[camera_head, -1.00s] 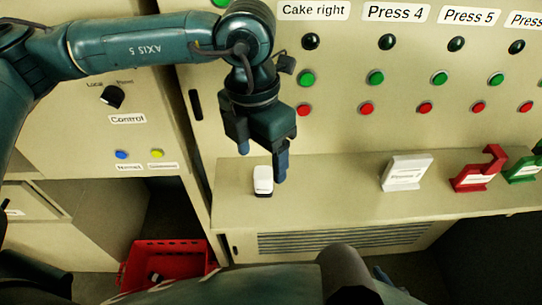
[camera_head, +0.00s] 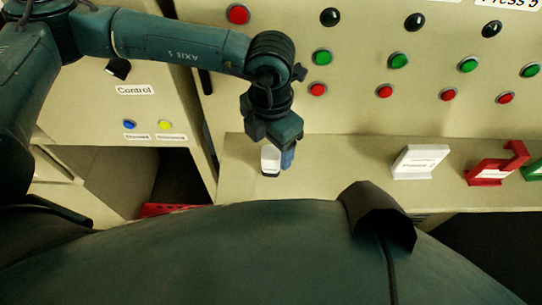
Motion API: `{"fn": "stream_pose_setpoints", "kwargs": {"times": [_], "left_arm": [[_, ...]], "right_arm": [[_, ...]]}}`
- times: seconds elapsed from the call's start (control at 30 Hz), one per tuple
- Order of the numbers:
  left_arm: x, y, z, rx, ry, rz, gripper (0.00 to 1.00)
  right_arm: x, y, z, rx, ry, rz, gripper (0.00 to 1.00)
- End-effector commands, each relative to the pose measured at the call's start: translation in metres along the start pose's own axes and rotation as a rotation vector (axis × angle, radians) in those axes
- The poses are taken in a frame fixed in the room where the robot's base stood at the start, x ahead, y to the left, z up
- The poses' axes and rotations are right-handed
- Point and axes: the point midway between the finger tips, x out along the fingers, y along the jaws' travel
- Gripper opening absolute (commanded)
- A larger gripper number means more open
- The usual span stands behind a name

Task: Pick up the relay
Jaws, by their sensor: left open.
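The relay (camera_head: 270,158) is a small white block with a dark base. It stands on the beige ledge (camera_head: 335,178) below the button panel. My left gripper (camera_head: 277,160) points down right at the relay, with one blue-tipped finger to the right of it. The other finger is hidden, so I cannot tell whether the fingers touch the relay. The gripper is open. My right gripper is not in view.
A white holder (camera_head: 419,160) and a red holder (camera_head: 495,168) stand on the ledge to the right. A red crate (camera_head: 165,210) shows low at the left, mostly hidden by my body. The ledge between relay and white holder is clear.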

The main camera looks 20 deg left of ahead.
Motion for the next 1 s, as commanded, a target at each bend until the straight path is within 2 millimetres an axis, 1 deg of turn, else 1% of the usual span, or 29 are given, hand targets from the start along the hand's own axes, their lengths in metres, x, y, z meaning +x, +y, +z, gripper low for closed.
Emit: {"fn": "stream_pose_setpoints", "kwargs": {"times": [0.03,0.07,0.13,0.23,0.33,0.5,0.57,1.0], "left_arm": [[0.006,-0.001,-0.001,0.000,0.004,0.000,0.69],[0.011,-0.002,-0.002,0.000,0.005,0.000,0.69],[0.022,-0.002,-0.001,-0.001,0.004,0.000,0.69],[0.032,-0.002,-0.001,0.000,0.001,0.000,0.69],[0.036,-0.002,-0.001,0.000,0.000,-0.001,0.69],[0.036,-0.002,-0.001,0.000,0.000,0.000,0.69],[0.036,-0.002,-0.001,0.000,0.000,0.000,0.64],[0.036,-0.001,-0.001,0.000,-0.001,0.000,0.28]], "right_arm": [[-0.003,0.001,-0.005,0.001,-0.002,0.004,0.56],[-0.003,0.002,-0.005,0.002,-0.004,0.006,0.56],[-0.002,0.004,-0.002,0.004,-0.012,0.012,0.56],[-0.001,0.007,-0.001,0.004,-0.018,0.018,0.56],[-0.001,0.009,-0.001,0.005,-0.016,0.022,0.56],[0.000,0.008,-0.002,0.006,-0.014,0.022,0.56],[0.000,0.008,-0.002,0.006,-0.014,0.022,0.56],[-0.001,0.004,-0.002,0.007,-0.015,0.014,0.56]]}}
